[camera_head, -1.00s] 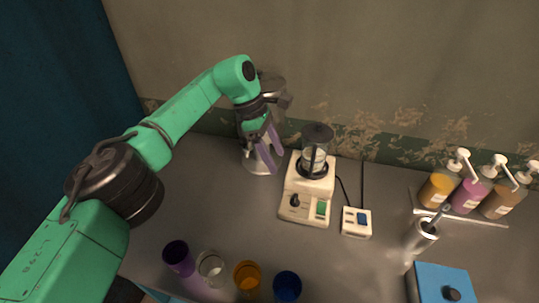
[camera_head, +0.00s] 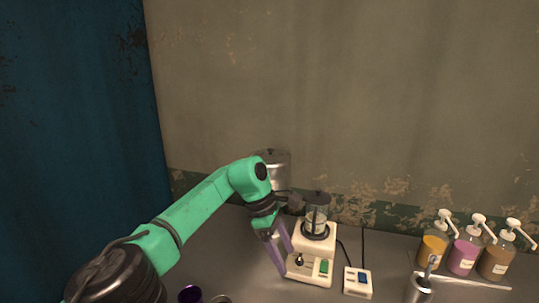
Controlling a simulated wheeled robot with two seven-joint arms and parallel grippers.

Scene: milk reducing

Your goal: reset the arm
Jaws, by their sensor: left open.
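My left arm (camera_head: 190,215) is green and reaches in from the lower left. My left gripper (camera_head: 284,258), with purple fingers, points down just left of the white blender machine (camera_head: 312,262). Its fingers are apart with nothing seen between them. The machine carries a clear jar with a dark lid (camera_head: 317,212). A metal canister (camera_head: 275,168) stands behind my left wrist and is partly hidden by it. My right gripper is not in view.
A small white switch box (camera_head: 357,281) sits right of the machine. Three pump bottles, orange (camera_head: 434,249), pink (camera_head: 465,256) and brown (camera_head: 496,261), stand on a tray at the right.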

